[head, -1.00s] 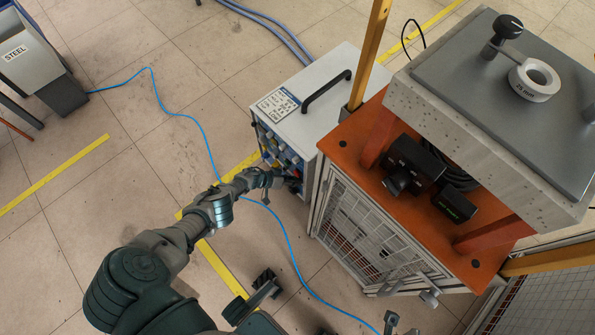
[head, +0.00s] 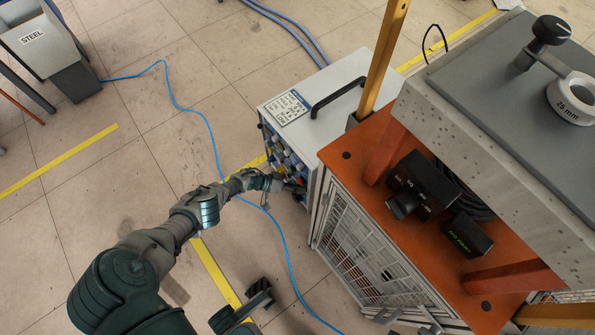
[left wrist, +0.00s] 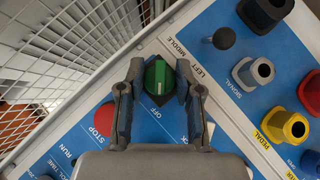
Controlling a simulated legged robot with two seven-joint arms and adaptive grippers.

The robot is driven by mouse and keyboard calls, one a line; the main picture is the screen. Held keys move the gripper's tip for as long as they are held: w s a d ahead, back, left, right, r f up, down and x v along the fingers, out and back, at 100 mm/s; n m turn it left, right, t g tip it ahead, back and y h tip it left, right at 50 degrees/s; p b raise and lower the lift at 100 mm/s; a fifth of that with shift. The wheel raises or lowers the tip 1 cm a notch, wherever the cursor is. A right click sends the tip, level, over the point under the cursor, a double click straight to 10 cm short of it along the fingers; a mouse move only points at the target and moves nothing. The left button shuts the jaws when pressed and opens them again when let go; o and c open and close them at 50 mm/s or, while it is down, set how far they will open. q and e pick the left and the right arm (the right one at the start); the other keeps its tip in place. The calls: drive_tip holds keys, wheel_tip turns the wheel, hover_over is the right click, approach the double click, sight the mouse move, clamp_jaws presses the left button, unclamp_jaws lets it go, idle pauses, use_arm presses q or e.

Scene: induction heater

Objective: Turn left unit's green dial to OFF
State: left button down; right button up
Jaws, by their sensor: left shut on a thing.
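The green dial (left wrist: 159,78) sits on the blue control panel in the left wrist view, with the word OFF printed beside it. My left gripper (left wrist: 156,84) has one finger on each side of the dial and is shut on it. I cannot tell clearly which mark the dial points to. In the head view my left gripper (head: 278,182) reaches the panel on the front of the grey unit (head: 323,124). The dial is too small and hidden to make out there.
A red STOP button (left wrist: 104,118) lies close to the left finger. Blue, yellow and red connectors (left wrist: 285,126) stand out on the right of the panel. A wire mesh door (head: 358,258) borders the panel. A blue cable (head: 288,252) runs along the floor.

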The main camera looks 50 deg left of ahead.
use_arm(q)
drive_tip(key=c, duration=0.8)
unclamp_jaws()
drive_tip(key=shift+a, duration=0.55)
drive_tip(key=shift+o, duration=0.2)
drive_tip(key=shift+d, duration=0.1)
drive_tip(key=v, duration=1.2)
drive_tip(key=shift+s, duration=0.1)
